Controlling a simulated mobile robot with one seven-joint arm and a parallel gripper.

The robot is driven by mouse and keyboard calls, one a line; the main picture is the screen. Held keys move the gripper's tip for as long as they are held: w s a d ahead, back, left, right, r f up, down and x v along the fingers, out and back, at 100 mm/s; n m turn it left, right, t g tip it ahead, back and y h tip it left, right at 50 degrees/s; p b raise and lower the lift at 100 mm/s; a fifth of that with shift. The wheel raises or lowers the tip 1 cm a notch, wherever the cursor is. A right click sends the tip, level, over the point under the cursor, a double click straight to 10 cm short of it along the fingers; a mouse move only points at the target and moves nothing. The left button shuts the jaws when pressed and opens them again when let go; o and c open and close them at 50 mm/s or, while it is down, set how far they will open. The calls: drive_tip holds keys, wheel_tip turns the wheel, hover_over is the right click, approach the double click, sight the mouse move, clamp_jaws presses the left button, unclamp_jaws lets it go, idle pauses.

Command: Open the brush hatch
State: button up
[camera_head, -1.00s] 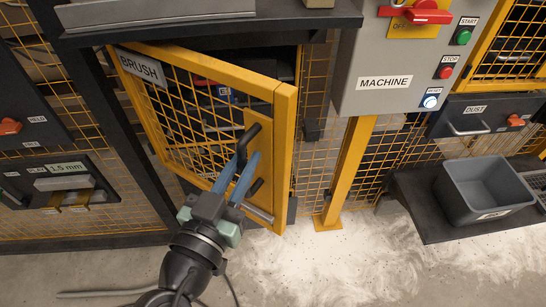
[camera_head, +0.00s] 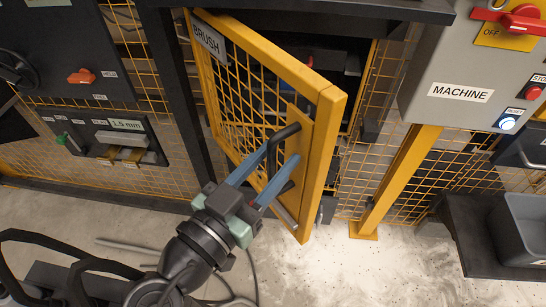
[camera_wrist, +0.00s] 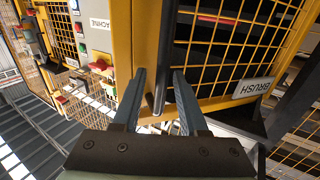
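The brush hatch is a yellow-framed mesh door (camera_head: 262,45) with a BRUSH sign (camera_head: 208,40) at its upper left. It stands ajar, its right edge swung out toward me. It also shows in the wrist view (camera_wrist: 236,99). A dark pull handle (camera_head: 287,131) sits on a yellow plate near that free edge. My gripper (camera_head: 272,165) is at the handle, with its two blue fingers apart. In the wrist view, the handle (camera_wrist: 159,92) stands between the fingers (camera_wrist: 160,75), with visible gaps beside it. Part of the handle is hidden by the fingers.
A yellow post (camera_head: 400,180) and the grey MACHINE box (camera_head: 450,70) stand right of the hatch. A grey bin (camera_head: 525,225) is at far right. A dark post (camera_head: 175,90) borders the hinge side. The floor in front (camera_head: 340,275) is mostly clear.

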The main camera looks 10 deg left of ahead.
drive_tip(key=p, duration=0.3)
approach(296, 86)
drive_tip(key=x, duration=0.4)
drive_tip(key=shift+w+d, duration=0.2)
drive_tip(key=shift+w, duration=0.15)
